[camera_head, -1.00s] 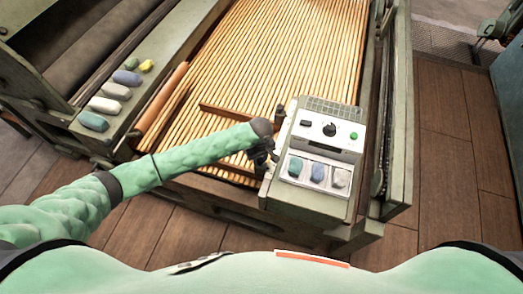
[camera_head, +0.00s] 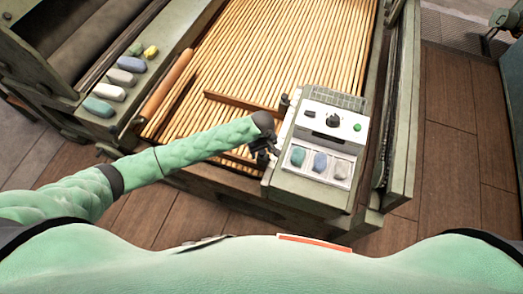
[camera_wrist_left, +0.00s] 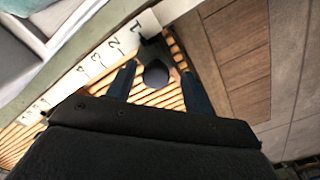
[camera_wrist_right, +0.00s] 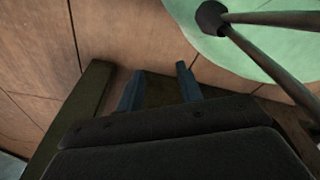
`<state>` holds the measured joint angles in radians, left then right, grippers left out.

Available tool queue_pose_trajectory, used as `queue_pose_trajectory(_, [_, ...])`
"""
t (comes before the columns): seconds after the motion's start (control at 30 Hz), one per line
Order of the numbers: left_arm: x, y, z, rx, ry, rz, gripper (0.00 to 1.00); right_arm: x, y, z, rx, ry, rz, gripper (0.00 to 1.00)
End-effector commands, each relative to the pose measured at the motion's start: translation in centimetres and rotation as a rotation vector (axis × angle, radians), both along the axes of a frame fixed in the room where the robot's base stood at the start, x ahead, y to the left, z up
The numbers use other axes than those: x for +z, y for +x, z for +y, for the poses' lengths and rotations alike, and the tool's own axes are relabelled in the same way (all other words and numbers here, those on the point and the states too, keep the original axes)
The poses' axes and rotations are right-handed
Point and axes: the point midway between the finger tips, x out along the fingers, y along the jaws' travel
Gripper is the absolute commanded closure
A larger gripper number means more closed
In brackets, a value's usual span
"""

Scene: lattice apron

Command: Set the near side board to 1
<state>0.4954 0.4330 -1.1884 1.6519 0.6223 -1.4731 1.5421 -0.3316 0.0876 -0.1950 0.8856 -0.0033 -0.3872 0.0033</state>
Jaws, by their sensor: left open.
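The near side board (camera_head: 238,161) is a dark brown bar low across the slatted bed, partly hidden by my left arm. In the left wrist view, a round black knob (camera_wrist_left: 155,73) sits between the fingers of my left gripper (camera_wrist_left: 159,70). The fingers are apart, with visible gaps beside the knob. A dark bracket by the knob stands close to the "1" on a white number strip (camera_wrist_left: 98,61). In the head view, my left gripper (camera_head: 264,146) is at the control box's left side. My right gripper (camera_wrist_right: 160,69) is open and empty, over the floor.
The control box (camera_head: 312,188) has a dial, a green button and a tray of coloured lumps. Another brown board (camera_head: 243,104) crosses the slats farther back. Several coloured lumps (camera_head: 115,93) lie on the left ledge. Wooden floor (camera_head: 447,150) is clear at right.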

Motion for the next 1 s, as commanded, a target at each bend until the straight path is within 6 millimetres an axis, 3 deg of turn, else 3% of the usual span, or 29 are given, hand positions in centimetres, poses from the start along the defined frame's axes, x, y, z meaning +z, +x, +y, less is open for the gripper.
queue_pose_trajectory(0.17, [1.1, 0.0, 0.0, 0.0, -0.002, -0.002, 0.48, -0.4, 0.6, 0.0, 0.0, -0.001, -0.002, 0.64])
queue_pose_trajectory(0.3, [3.2, 0.0, 0.0, 0.0, -0.002, -0.002, 0.48, 0.5, 3.8, 0.8, 0.001, 0.006, -0.032, 0.64])
queue_pose_trajectory(0.6, [7.1, -0.1, 0.0, 0.0, -0.002, 0.0, 0.48, 1.4, 6.1, 1.2, 0.001, 0.008, -0.046, 0.64])
queue_pose_trajectory(1.0, [7.8, -0.1, 0.1, 0.0, 0.0, 0.0, 0.48, 1.6, 6.4, 1.2, 0.0, 0.007, -0.049, 0.64])
